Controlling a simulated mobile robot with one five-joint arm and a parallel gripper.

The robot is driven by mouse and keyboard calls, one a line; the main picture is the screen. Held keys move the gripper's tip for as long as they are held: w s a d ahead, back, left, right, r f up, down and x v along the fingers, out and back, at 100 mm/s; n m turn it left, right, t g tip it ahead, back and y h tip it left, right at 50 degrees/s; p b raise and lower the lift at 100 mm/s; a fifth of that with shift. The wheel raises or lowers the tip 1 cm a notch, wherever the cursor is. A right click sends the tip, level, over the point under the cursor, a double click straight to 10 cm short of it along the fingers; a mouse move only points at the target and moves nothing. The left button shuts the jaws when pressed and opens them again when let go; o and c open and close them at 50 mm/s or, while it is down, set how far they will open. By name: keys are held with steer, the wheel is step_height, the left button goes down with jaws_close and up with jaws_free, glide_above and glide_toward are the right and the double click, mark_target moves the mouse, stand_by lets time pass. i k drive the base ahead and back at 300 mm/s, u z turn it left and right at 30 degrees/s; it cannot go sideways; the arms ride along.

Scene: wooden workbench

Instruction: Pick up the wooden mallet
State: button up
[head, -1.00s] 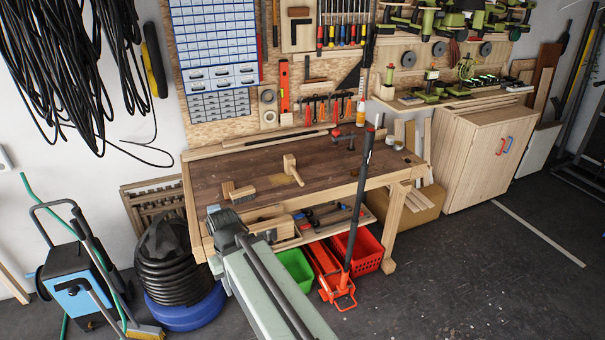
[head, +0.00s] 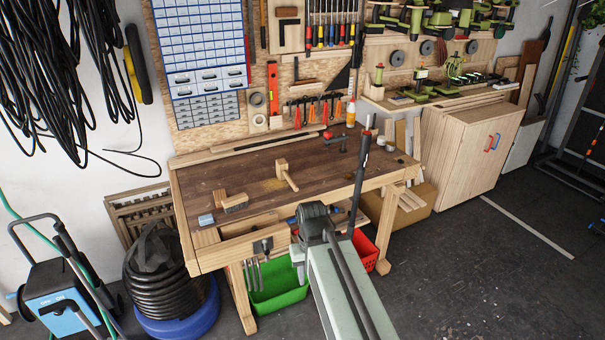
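The wooden mallet (head: 282,170) lies on the dark top of the workbench (head: 215,178), around its middle. Its pale head is at the back left and its handle points toward the front right. Nothing touches it. My pale green arm link with a dark joint rises from the bottom of the head view and ends in front of the bench, below and right of the mallet. I cannot make out my gripper's fingers in this view.
A wooden brush (head: 234,203) lies on the bench left of the mallet. A tall dark pole (head: 360,180) stands at the bench's front right. A green crate (head: 278,290) and a red crate (head: 366,252) are below. Open floor lies to the right.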

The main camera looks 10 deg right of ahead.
mark_target(281, 164)
steer(key=z, duration=0.05)
steer(key=i, duration=1)
